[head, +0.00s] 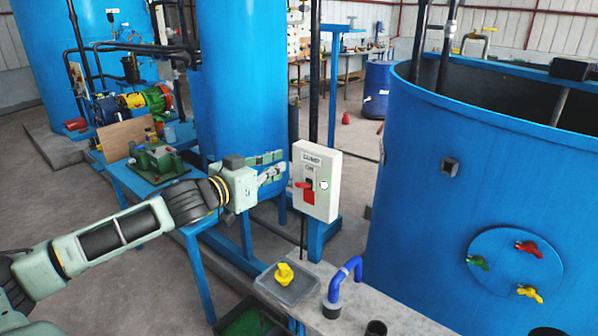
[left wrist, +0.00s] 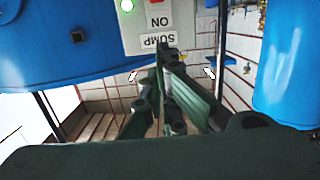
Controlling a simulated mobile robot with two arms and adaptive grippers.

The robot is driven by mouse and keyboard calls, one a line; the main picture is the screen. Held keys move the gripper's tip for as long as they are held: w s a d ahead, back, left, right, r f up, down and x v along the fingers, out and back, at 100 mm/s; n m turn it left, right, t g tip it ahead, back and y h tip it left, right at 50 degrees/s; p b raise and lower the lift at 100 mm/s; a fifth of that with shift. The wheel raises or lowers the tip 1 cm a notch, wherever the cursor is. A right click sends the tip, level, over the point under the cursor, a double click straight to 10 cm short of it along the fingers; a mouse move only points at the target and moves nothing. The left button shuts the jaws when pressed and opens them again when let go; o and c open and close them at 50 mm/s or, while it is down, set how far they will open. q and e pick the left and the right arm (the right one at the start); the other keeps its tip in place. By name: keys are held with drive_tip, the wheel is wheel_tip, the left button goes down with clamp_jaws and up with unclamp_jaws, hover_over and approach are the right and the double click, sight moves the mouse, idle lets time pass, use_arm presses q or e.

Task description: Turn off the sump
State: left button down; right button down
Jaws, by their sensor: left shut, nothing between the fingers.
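The sump switch box (head: 327,162) is a white panel on a dark post, with a label at the top and "ON" beneath it. A red switch (head: 306,192) sits on its face with a pale green lamp (head: 324,185) beside it. In the left wrist view the box (left wrist: 180,17) appears upside down, reading "SUMP" and "ON". My left gripper (head: 281,164) is shut and empty, just left of the box. Its fingertips (left wrist: 165,47) show near the label; contact cannot be told.
A large blue tank (head: 440,190) stands right of the box, and a tall blue tank (head: 240,80) stands behind my arm. Below the box are a grey tray (head: 305,290) with a yellow valve piece (head: 284,274) and a blue bent pipe (head: 346,275) on a concrete ledge.

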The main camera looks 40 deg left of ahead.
sight(311, 152)
drive_tip(key=shift+a, duration=0.15)
